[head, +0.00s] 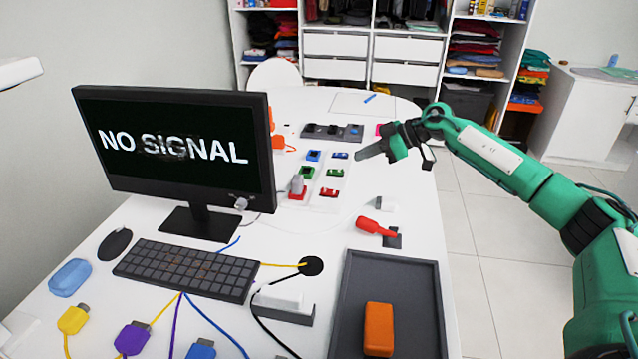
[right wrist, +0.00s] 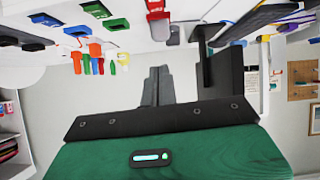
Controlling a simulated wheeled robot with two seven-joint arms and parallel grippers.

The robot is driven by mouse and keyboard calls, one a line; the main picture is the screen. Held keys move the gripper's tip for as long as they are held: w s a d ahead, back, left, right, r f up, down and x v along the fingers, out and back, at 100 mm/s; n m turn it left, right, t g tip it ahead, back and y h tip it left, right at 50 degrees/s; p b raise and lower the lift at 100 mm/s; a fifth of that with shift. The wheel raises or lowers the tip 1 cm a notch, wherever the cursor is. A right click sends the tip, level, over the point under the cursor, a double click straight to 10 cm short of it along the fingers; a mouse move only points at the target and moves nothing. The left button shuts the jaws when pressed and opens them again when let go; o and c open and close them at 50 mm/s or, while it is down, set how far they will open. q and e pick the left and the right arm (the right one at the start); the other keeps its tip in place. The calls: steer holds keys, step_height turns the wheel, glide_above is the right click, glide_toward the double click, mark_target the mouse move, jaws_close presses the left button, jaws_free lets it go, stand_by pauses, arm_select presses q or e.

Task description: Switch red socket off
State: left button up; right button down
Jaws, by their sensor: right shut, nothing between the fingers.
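The red socket (head: 298,192) is in the nearest row of the white socket panel on the desk, with a grey plug (head: 297,182) standing in it. A red switch (head: 329,192) sits just right of it in the same row. Whether the switch is on or off is too small to tell. My right gripper (head: 359,154) is shut and empty, above and right of the panel in the picture, apart from the red switch. Its closed fingers (right wrist: 158,84) also show in the right wrist view. My left gripper is not in view.
Blue (head: 313,155) and green (head: 307,172) sockets with matching switches lie behind the red row. A monitor (head: 175,150) stands left. A red-handled tool (head: 372,227) and a dark tray (head: 420,310) lie nearer. A dark strip (head: 332,132) lies behind the panel.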

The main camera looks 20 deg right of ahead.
mark_target(333, 192)
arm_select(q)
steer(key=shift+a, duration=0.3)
arm_select(e)
steer(key=shift+s+d+f+m+g+h, duration=0.1)
steer(key=shift+s+d+m+g+h, duration=0.15)
steer(key=shift+m+g+h, duration=0.15)
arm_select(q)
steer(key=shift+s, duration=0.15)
